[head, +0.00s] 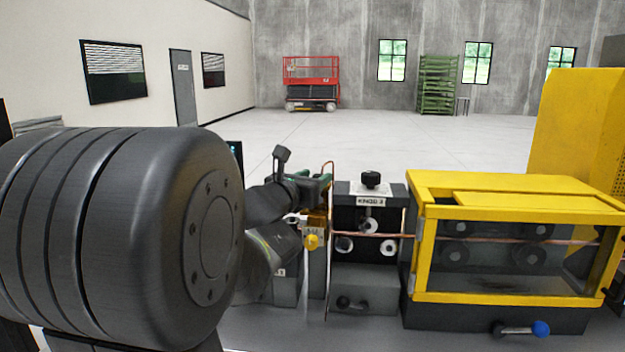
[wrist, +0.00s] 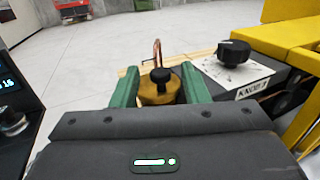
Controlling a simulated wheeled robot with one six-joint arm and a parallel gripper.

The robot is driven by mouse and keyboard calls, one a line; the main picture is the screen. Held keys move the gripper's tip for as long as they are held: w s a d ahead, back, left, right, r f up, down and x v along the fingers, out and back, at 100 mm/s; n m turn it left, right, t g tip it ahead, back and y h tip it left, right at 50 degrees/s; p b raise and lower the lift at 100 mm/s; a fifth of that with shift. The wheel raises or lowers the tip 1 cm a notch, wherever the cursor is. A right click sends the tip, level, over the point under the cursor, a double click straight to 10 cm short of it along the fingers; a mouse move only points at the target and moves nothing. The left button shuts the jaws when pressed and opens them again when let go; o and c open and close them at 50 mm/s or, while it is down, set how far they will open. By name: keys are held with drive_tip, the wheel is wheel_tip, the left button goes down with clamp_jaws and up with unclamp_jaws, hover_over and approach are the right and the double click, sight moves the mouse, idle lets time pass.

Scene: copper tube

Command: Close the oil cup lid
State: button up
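The oil cup (wrist: 158,98) is a round brass-coloured body between my gripper's fingers in the wrist view. A black knob (wrist: 160,76) sits on top of it. Whether the lid is fully down I cannot tell. My gripper (wrist: 159,70) has its two green fingers apart, one on each side of the cup and knob. Gaps show beside the knob; contact with the brass body cannot be made out. In the head view my gripper (head: 318,180) is above the brass-coloured part left of the KNOB 3 block, and the cup is largely hidden there.
The KNOB 3 block (head: 368,215) with its black knob (head: 371,179) stands close to the right. A yellow-framed guard box (head: 515,185) is farther right. A thin copper tube (head: 390,235) runs across. A yellow ball knob (head: 311,241) sits below my gripper.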

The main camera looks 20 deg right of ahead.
drive_tip(key=shift+a, duration=0.1)
drive_tip(key=b+v, duration=0.1)
drive_tip(key=v, duration=1.2)
drive_tip(key=shift+s+a, duration=0.25)
drive_tip(key=p+x, duration=0.1)
drive_tip(key=x, duration=1.3)
drive_tip(key=shift+s+a, duration=0.1)
drive_tip(key=shift+a, duration=0.05)
